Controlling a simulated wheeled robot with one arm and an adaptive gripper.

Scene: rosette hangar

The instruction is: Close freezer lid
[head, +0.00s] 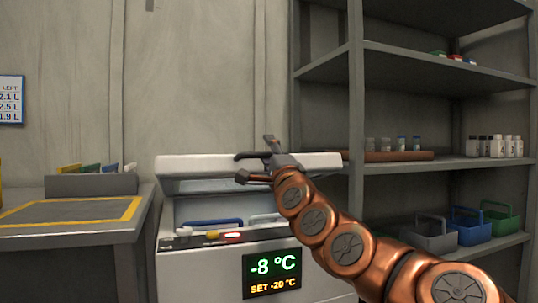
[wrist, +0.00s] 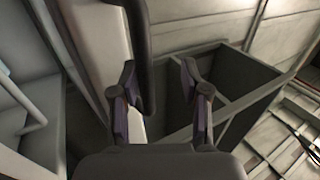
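The white chest freezer (head: 205,272) stands in the middle of the head view. Its lid (head: 195,163) is raised, with a gap showing the inside and a blue-edged item in it. A dark handle (head: 247,155) runs along the lid's front edge. My gripper (head: 254,160) is at the handle, its fingers apart, one above and one below. In the wrist view, my open gripper (wrist: 158,70) has the dark handle bar (wrist: 138,40) between its fingers, close to the left finger. I cannot tell whether they touch. The lid (wrist: 98,45) shows left of the handle.
The freezer display (head: 272,274) reads -8 °C, set -20 °C, with a red light above. A workbench (head: 70,235) stands at left. A grey shelf rack (head: 357,110) with bottles and colored caddies stands close at right.

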